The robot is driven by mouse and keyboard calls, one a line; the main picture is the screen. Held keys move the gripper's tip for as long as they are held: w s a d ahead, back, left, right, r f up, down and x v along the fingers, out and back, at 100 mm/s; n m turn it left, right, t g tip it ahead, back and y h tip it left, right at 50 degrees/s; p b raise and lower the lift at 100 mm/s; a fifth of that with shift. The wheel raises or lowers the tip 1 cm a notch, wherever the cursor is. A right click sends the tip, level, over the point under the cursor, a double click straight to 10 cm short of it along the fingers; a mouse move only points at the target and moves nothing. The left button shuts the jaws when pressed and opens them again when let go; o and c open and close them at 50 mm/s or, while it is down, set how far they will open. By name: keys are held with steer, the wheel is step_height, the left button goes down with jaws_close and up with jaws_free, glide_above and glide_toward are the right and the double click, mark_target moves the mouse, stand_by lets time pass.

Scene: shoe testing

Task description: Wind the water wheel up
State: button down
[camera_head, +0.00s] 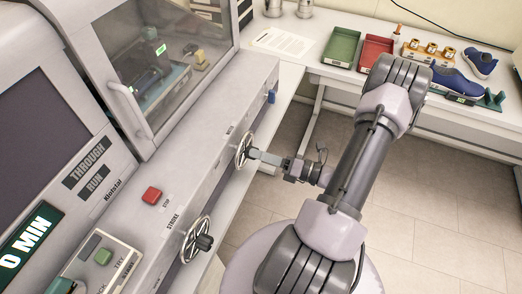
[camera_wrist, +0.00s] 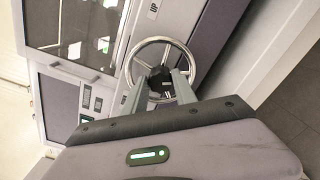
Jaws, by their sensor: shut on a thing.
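A silver handwheel (camera_head: 241,146) is mounted on the front panel of the grey machine, the farther of two wheels there; I take it for the water wheel, though no name for it is readable. My gripper (camera_head: 254,154) reaches it from the right. The fingers hide part of the knob. A small "UP" label (camera_wrist: 153,10) is on the panel above the wheel.
A second handwheel (camera_head: 191,243) with a dark knob, near "STROKE" lettering, is nearer on the same panel. A red stop button (camera_head: 152,194) sits above it. A white bench (camera_head: 337,77) with trays and blue shoes stands behind my arm. The tiled floor right of my arm is clear.

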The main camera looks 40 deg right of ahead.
steer(key=shift+m+p, duration=0.95)
steer(key=shift+m, duration=1.25)
steer(key=c, duration=1)
jaws_free()
steer(key=v, duration=1.7)
steer(key=shift+s+p, duration=0.2)
steer(key=shift+p, duration=0.15)
steer(key=shift+d+f, duration=0.1)
steer(key=shift+d, duration=0.05)
